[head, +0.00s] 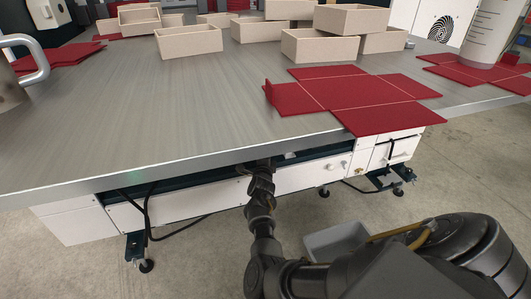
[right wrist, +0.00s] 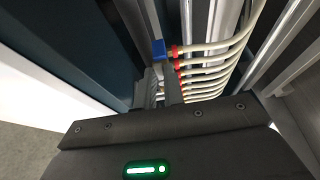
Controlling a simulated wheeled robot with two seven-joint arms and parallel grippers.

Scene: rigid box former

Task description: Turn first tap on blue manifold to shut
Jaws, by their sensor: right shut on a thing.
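My right arm reaches in under the front edge of the table in the head view, and its gripper is hidden there. In the right wrist view the right gripper (right wrist: 163,84) is shut at a narrow spot beside a row of fittings. A blue block (right wrist: 158,49), seemingly part of the blue manifold, shows just beyond the fingertips. The first tap is largely hidden between the fingers, so its angle cannot be told. My left gripper is in neither view.
Several cream tubes (right wrist: 220,50) with red collars run close on the right of the fingers. The table (head: 180,115) overhangs the arm. Red flat blanks (head: 345,95) and open cream boxes (head: 190,41) lie on top. A grey bin (head: 335,240) stands on the floor.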

